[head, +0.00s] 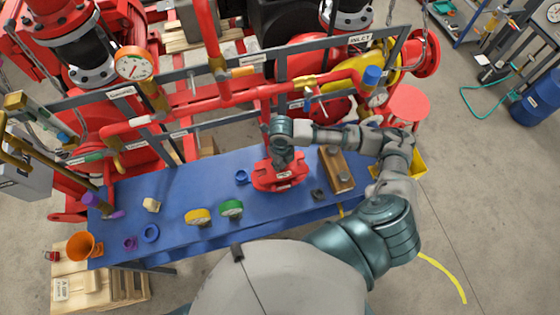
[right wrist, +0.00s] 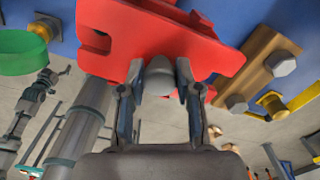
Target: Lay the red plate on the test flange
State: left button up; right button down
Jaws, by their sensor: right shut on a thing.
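The red plate (head: 292,182) shows at the middle of the blue bench, below my right gripper (head: 282,160). There my right gripper (right wrist: 160,82) is shut on a grey rounded part at the plate's near edge, one finger on each side. I cannot tell whether the plate is lifted or resting. I cannot make out the test flange apart from the plate; it may be hidden. My left gripper is not in view.
A wooden block with bolts (head: 336,168) stands close right of the plate. A small blue ring (head: 242,177), a green-capped part (head: 231,208) and a yellow-capped part (head: 198,216) lie to its left. Red pipework (head: 240,97) runs behind the blue bench (head: 180,185).

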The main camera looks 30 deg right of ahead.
jog(key=shift+f, duration=0.2)
jog(key=shift+a+f, duration=0.15)
jog(key=shift+a, duration=0.45)
jog(key=shift+f, duration=0.2)
jog(key=shift+d+f+b, duration=0.2)
jog(key=shift+f+b, duration=0.05)
jog(key=shift+b, duration=0.05)
jog(key=shift+d, duration=0.25)
jog(key=c, duration=0.7)
grip_release()
jog(key=shift+a, duration=0.35)
jog(key=shift+r, duration=0.15)
notch_tip(320, 180, up, 10)
jog(key=shift+d+r, duration=0.1)
jog(key=shift+r, duration=0.1)
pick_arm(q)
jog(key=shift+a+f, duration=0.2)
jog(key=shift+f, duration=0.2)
pick_arm(e)
jog(key=shift+a+r, duration=0.25)
jog(key=shift+r, duration=0.4)
